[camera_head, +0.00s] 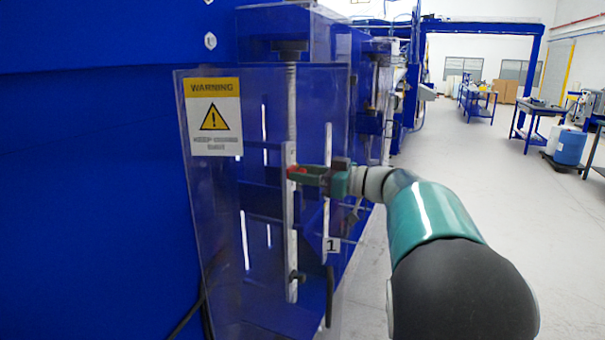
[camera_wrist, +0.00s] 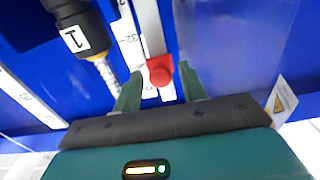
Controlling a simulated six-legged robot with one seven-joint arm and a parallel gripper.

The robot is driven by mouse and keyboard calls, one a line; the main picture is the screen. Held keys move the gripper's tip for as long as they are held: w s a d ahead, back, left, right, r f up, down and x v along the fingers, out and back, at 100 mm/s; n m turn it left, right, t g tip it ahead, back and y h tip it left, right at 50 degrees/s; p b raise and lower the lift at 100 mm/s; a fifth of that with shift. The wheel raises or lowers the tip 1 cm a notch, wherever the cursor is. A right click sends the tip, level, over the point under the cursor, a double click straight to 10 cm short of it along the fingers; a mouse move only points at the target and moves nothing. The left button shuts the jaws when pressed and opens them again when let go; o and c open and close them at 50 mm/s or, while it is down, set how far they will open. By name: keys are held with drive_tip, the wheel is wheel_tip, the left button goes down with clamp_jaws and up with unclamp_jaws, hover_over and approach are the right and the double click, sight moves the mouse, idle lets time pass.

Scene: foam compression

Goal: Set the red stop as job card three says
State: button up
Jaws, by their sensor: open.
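The red stop (camera_wrist: 160,69) shows in the wrist view as a small red knob beside a pale scale strip (camera_wrist: 131,42); the digits 32 seem readable on the strip. My gripper (camera_wrist: 160,76) is open, with one green finger on each side of the stop; I cannot tell whether either finger touches it. In the head view my gripper (camera_head: 306,172) reaches the upright rail (camera_head: 290,220), and a bit of the red stop (camera_head: 293,170) shows at its tip. No job card is readable in either view.
A clear guard panel (camera_head: 225,215) with a warning sign (camera_head: 213,117) stands left of the rail. A dark cylinder marked 1 (camera_wrist: 78,38) with a threaded rod is close to my gripper's left. The blue machine wall (camera_head: 90,200) fills the left; open floor (camera_head: 470,190) lies right.

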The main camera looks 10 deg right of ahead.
drive_tip(key=shift+w+a, duration=0.3)
drive_tip(key=shift+a, duration=0.15)
clamp_jaws()
wheel_tip(320, 180, down, 4)
drive_tip(key=shift+f, duration=0.1)
unclamp_jaws()
drive_tip(key=v, duration=1.4)
